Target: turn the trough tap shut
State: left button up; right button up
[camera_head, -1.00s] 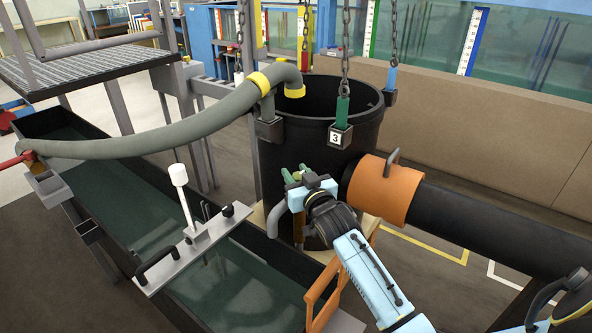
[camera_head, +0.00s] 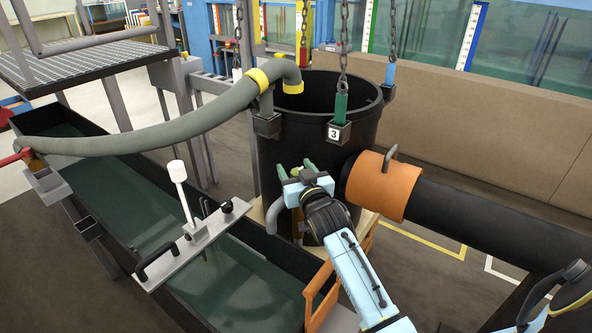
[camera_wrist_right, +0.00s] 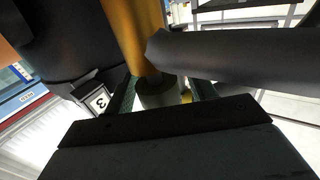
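A large black drum (camera_head: 270,150) stands beside a long trough of green water (camera_head: 145,205). My right gripper (camera_head: 296,169) is at the drum's front side, its two green fingers spread apart. A small yellowish knob (camera_head: 297,173) shows between them. In the right wrist view a grey-green round knob (camera_wrist_right: 162,92) sits between the fingers, with a gap on the right. A yellow bar (camera_wrist_right: 130,35) and a grey pipe (camera_wrist_right: 240,55) run close by it. A grey bent spout (camera_head: 272,216) hangs below the gripper towards the trough. My left gripper is not in view.
A thick black pipe with an orange collar (camera_head: 375,187) leaves the drum at right, close to my arm. A grey hose (camera_head: 190,125) arches over the trough. A plate with a white-topped lever (camera_head: 180,185) crosses it. An orange frame (camera_head: 318,292) stands near my forearm.

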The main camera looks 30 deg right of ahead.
jog(key=shift+s, duration=0.15)
jog(key=shift+s+a, duration=0.1)
jog(key=shift+s, duration=0.25)
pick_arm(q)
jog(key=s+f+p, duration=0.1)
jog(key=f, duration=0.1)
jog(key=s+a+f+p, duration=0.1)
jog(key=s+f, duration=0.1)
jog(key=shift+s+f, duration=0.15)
pick_arm(e)
jog(key=v, duration=0.6)
jog(key=shift+s, duration=0.2)
